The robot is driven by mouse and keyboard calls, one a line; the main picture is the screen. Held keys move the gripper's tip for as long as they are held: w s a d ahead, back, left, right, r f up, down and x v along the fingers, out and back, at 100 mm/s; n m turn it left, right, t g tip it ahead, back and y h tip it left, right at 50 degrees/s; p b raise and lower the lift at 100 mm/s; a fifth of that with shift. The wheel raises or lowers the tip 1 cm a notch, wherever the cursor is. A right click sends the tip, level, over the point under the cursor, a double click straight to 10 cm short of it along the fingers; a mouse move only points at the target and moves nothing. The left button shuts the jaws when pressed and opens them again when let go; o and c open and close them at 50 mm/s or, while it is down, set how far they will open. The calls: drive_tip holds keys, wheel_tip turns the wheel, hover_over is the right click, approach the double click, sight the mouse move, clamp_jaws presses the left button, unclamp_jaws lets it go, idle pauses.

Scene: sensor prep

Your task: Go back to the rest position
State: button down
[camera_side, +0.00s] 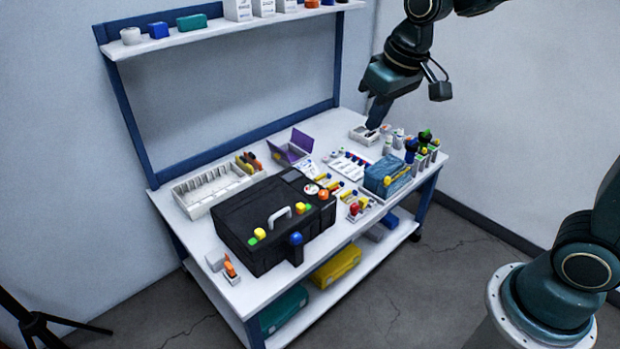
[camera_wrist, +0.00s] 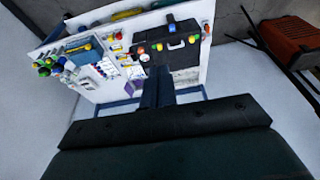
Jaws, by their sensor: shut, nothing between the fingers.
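My gripper (camera_side: 374,122) points down above the far right part of the white workbench (camera_side: 205,237), over a small white tray (camera_side: 361,137). Its fingers are together with nothing between them. In the wrist view my gripper (camera_wrist: 158,88) shows as dark closed fingers, with the bench in the distance beyond them. How far the fingertips are above the tray is hard to tell from the side view.
A black case (camera_side: 243,223) with a grey handle stands on the bench. Close to my gripper are several bottles and a blue box (camera_side: 387,174). A shelf (camera_side: 200,35) runs above the back edge. Free floor lies right of the bench.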

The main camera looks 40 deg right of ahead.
drive_tip(key=s+d+r+t, duration=0.2)
drive_tip(key=s, duration=1.7)
drive_tip(key=shift+r, duration=0.2)
